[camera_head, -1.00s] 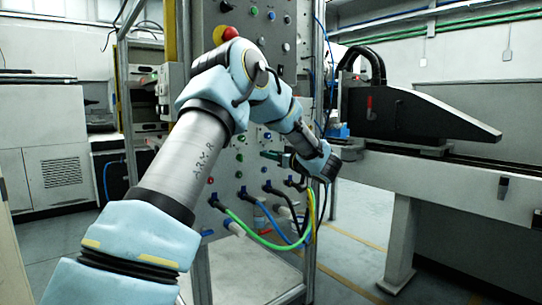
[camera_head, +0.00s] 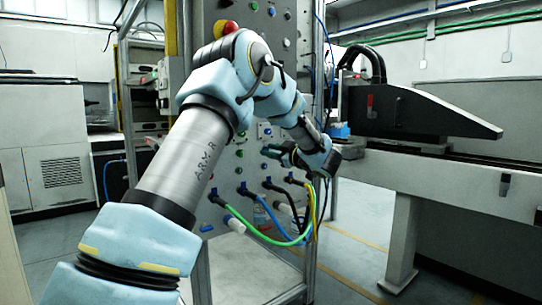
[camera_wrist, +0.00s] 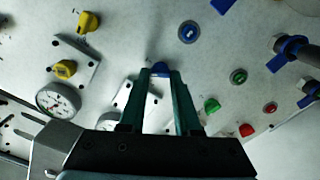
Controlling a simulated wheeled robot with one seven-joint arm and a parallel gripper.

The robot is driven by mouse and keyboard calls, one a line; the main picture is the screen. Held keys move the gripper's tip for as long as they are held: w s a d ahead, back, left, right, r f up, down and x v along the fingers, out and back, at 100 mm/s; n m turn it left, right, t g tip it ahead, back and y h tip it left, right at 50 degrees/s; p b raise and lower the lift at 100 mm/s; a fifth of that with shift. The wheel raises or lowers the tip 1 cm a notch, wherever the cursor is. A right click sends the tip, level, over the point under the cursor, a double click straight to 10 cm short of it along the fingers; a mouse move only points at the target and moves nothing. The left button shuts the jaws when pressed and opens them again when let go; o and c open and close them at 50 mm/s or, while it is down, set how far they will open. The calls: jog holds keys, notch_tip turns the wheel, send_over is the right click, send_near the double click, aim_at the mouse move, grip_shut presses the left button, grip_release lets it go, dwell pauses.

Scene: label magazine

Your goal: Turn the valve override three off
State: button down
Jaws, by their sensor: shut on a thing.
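The grey control panel (camera_head: 227,185) stands upright in front of me with several knobs, buttons and plugs on it. My gripper (camera_head: 267,151) is at the panel's face, in its right half in the head view. In the wrist view, my gripper (camera_wrist: 160,77) has its two green fingers at both sides of a small blue knob (camera_wrist: 160,68) and is shut on it. The knob sits on a pale plate, partly hidden by the fingers. No label for valve override three can be read, so I cannot tell which knob that is.
Around the gripper in the wrist view are a blue round knob (camera_wrist: 188,32), a green knob (camera_wrist: 211,105), a red button (camera_wrist: 246,130), yellow knobs (camera_wrist: 66,69) and a gauge (camera_wrist: 58,100). Cables (camera_head: 268,240) hang below the gripper. A grey machine (camera_head: 440,190) stands at right.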

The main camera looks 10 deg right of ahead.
jog(key=shift+a+f+n+b, duration=0.1)
jog(key=shift+f+n+b, duration=0.05)
jog(key=shift+n+b, duration=2.5)
jog(key=shift+f+n+b, duration=0.15)
jog(key=shift+n+b, duration=1.9)
jog(key=shift+n, duration=1.1)
jog(key=shift+r, duration=0.1)
jog(key=c, duration=0.6)
grip_release()
jog(key=shift+s, duration=0.1)
jog(key=p+v, duration=0.1)
jog(key=v, duration=0.9)
jog(key=shift+s+p, duration=0.3)
jog(key=shift+p, duration=0.1)
jog(key=shift+d, duration=0.25)
